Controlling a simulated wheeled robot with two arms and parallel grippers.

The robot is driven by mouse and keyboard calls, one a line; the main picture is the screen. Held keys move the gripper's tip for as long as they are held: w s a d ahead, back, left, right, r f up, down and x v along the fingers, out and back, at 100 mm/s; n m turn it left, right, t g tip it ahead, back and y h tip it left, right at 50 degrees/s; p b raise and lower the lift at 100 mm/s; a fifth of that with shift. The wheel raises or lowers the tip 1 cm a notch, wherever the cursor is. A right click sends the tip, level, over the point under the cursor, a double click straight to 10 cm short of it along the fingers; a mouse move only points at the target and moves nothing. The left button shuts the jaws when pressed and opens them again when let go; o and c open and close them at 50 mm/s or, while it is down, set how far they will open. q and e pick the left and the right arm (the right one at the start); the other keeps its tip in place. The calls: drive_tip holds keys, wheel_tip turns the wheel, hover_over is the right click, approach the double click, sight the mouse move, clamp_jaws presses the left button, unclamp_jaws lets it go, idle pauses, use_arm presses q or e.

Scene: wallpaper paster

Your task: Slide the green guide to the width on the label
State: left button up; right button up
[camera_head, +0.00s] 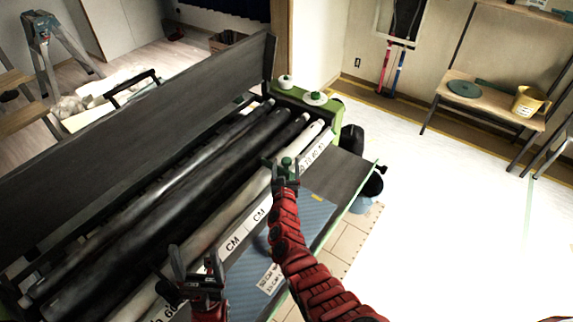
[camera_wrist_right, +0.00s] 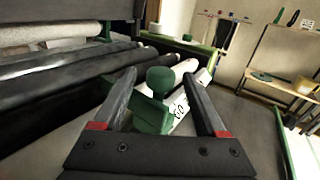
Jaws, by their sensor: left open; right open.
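The green guide (camera_head: 287,162) with its round knob sits on the white scale bar (camera_head: 232,244), which is printed with CM marks, in the upper right half of the bar. My right gripper (camera_head: 284,178) is open at the guide. In the right wrist view the guide (camera_wrist_right: 152,112) shows between the two open fingers (camera_wrist_right: 160,76); I cannot tell whether they touch it. My left gripper (camera_head: 195,268) is open and empty near the lower end of the bar. A white label (camera_head: 270,279) lies on the blue patterned sheet (camera_head: 306,221); its print is too small to read surely.
Long dark rollers (camera_head: 190,165) run beside the bar, with a tall dark panel (camera_head: 130,130) behind them. A green end frame (camera_head: 300,97) closes the machine's far end. A shelf (camera_head: 490,100) with a yellow jug (camera_head: 529,101) stands at the right wall. The floor at right is clear.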

drive_tip(key=shift+w, duration=0.8)
drive_tip(key=shift+d, duration=0.1)
clamp_jaws()
idle(0.9)
